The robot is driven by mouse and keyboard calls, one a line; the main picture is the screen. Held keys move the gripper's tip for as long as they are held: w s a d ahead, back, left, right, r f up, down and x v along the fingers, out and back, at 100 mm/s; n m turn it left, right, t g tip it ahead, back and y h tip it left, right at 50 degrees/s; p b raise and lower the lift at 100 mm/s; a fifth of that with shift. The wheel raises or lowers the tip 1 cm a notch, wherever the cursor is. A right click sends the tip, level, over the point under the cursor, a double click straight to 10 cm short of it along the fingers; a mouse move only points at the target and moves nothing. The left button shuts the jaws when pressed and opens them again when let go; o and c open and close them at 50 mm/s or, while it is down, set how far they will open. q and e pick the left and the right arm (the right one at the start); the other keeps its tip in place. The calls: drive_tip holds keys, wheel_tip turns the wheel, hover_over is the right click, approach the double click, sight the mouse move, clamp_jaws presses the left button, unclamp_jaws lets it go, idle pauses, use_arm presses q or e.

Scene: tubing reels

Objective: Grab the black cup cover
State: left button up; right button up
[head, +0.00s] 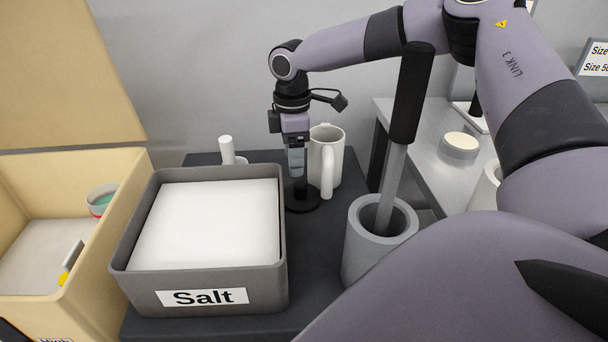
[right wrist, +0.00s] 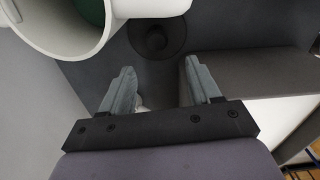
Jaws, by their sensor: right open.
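The black cup cover (head: 303,199) is a flat round disc with a raised knob, lying on the dark table between the salt bin and a white mug. In the right wrist view the cover (right wrist: 157,39) lies beyond the fingertips, near the middle. My right gripper (head: 298,176) points down over the cover, and its fingers hide part of it in the head view. In the right wrist view the right gripper (right wrist: 157,80) is open, with nothing between its fingers. My left gripper is not in view.
The white mug (head: 326,160) stands close beside my right gripper; it also shows in the right wrist view (right wrist: 70,38). The grey salt bin (head: 215,300) is to the left. A grey holder (head: 365,245) with a black-handled tool (head: 408,95) stands at front right.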

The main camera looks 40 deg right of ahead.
sight(299, 184)
wheel_tip(299, 184, down, 2)
drive_tip(key=shift+d+f+b, duration=0.1)
drive_tip(key=shift+d+b, duration=0.05)
drive_tip(key=shift+b, duration=0.2)
drive_tip(key=shift+s+d+f, duration=0.1)
drive_tip(key=shift+d+f, duration=0.05)
drive_tip(key=shift+f, duration=1.45)
drive_tip(key=shift+s+d+f, duration=0.1)
drive_tip(key=shift+d+f, duration=0.05)
drive_tip(key=shift+f, duration=1.4)
drive_tip(key=c, duration=1.1)
